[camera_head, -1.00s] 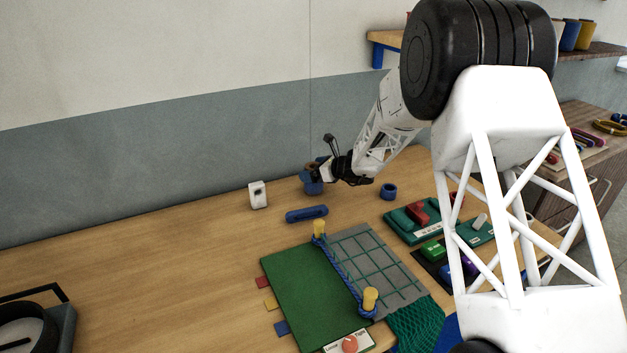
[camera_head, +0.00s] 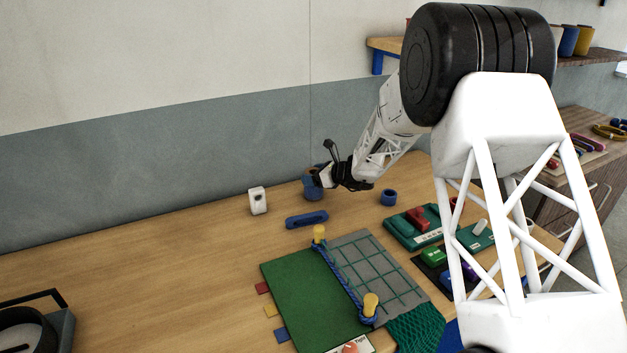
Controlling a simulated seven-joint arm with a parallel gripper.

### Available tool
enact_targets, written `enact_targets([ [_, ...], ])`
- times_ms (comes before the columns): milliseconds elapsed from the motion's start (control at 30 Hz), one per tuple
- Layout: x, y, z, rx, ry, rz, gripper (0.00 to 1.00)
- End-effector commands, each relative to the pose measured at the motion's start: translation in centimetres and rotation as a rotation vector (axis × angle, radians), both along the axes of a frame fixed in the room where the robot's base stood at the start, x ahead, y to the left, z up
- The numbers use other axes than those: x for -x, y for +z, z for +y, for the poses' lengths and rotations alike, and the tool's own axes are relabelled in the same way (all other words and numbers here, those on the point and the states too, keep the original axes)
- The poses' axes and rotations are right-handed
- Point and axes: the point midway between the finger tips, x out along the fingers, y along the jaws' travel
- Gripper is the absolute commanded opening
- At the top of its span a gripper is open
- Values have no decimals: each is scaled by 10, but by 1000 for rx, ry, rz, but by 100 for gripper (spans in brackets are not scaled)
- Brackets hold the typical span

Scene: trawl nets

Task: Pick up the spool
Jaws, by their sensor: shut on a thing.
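The spool (camera_head: 311,190) is blue with a brownish top and stands near the back of the wooden table, close to the wall. My gripper (camera_head: 320,177) reaches it from the right and is shut on it. The fingers hide part of the spool's right side and top. I cannot tell whether the spool's base touches the table or is just above it.
A small blue ring (camera_head: 388,197) is to the right. A green board (camera_head: 305,300) with yellow pegs and netting fills the front. The table's left is mostly clear.

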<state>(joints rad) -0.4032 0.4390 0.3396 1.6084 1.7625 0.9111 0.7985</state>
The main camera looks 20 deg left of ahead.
Motion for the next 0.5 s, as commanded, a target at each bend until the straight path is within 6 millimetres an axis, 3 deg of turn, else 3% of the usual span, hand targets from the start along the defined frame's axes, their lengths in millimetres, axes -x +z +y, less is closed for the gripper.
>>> enact_targets([
  [267,0,21,0,-2,0,-3,42],
  [500,0,56,0,-2,0,-4,42],
])
